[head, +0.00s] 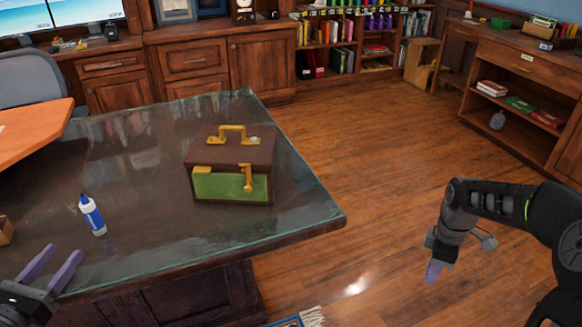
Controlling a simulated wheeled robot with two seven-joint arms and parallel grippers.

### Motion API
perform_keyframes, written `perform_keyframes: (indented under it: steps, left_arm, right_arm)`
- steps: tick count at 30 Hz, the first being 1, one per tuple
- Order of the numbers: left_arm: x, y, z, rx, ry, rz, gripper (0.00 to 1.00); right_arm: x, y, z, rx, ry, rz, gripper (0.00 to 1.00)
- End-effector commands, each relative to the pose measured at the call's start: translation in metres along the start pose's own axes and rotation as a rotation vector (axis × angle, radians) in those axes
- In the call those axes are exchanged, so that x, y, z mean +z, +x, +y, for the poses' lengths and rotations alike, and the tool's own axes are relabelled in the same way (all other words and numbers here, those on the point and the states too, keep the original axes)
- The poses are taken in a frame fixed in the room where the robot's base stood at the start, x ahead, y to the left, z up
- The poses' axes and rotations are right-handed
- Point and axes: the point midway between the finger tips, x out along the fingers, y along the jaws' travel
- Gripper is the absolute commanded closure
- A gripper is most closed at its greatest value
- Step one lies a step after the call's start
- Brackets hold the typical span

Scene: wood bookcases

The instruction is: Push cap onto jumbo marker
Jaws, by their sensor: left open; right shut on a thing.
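My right gripper (432,274) hangs over the floor right of the desk, purple fingers pointing down. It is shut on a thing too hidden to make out. I cannot pick out a separate cap.
A brown and green case with gold fittings (230,165) stands on the desk behind the marker, to the right. An orange wooden top (30,130) juts in at the left, with a grey chair (30,85) behind it.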

Motion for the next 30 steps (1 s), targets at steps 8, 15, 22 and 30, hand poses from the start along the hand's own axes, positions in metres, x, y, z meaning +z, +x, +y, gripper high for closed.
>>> perform_keyframes:
  steps: [8, 15, 22, 30]
  left_arm:
    - [0.0, 0.0, 0.0, 0.0, 0.0, 0.001, 0.46]
    - [-0.001, 0.006, 0.0, -0.002, 0.0, 0.001, 0.46]
    - [-0.001, 0.039, -0.001, -0.004, 0.0, 0.0, 0.46]
    - [-0.001, 0.068, 0.0, -0.001, 0.0, 0.001, 0.46]
  right_arm:
    - [0.0, 0.0, 0.0, 0.0, 0.0, 0.0, 1.0]
    - [0.0, 0.0, 0.0, 0.0, 0.0, 0.0, 1.0]
    - [0.0, 0.001, 0.0, 0.0, 0.0, 0.0, 1.0]
    - [0.0, 0.002, 0.0, 0.0, 0.0, 0.0, 1.0]
